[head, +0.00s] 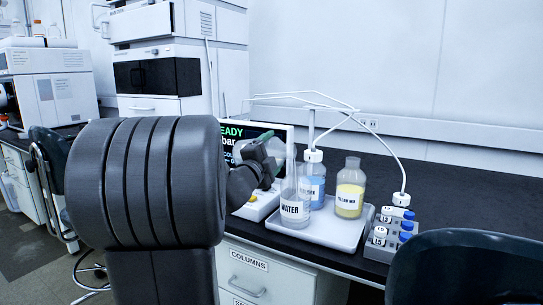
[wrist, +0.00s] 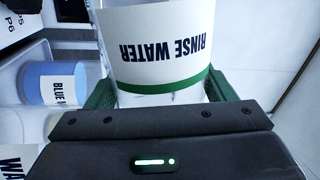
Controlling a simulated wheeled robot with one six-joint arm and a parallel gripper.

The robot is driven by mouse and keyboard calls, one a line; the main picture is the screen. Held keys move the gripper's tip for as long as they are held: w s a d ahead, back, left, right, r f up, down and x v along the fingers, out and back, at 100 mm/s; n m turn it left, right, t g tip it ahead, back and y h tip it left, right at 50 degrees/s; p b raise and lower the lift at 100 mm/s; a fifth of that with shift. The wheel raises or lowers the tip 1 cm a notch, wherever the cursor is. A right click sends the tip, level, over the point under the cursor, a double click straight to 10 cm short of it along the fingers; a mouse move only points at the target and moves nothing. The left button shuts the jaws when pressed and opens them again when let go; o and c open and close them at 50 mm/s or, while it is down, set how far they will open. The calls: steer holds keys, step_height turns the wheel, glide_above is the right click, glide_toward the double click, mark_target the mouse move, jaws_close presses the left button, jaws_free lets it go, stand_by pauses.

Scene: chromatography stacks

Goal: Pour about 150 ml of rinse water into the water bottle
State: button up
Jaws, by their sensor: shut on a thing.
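My gripper (wrist: 158,92) is shut on a white-labelled rinse water vessel (wrist: 160,48) with a green band, its green fingers on either side. In the head view my gripper (head: 264,160) is up and left of the water bottle, partly hidden by my arm; the vessel is hard to make out there. The clear water bottle (head: 295,210) stands upright at the front left of the white tray (head: 335,235), its mouth near the gripper. A corner of its label shows at the lower left of the wrist view (wrist: 14,164). I cannot tell the water level in either.
The blue bottle (head: 314,185), capped with tubing, stands behind the water bottle. The yellow bottle (head: 350,193) stands to its right. A rack of blue-capped vials (head: 385,243) is at the tray's right. A lit screen (head: 236,136) is behind my gripper. The dark bench beyond is clear.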

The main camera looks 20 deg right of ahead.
steer(key=shift+r, duration=0.15)
steer(key=shift+r+m, duration=0.25)
steer(key=shift+m, duration=0.45)
steer(key=shift+s+g, duration=0.1)
steer(key=shift+g, duration=0.2)
steer(key=shift+d+r+m, duration=0.1)
steer(key=shift+r+m, duration=0.1)
steer(key=shift+m, duration=0.4)
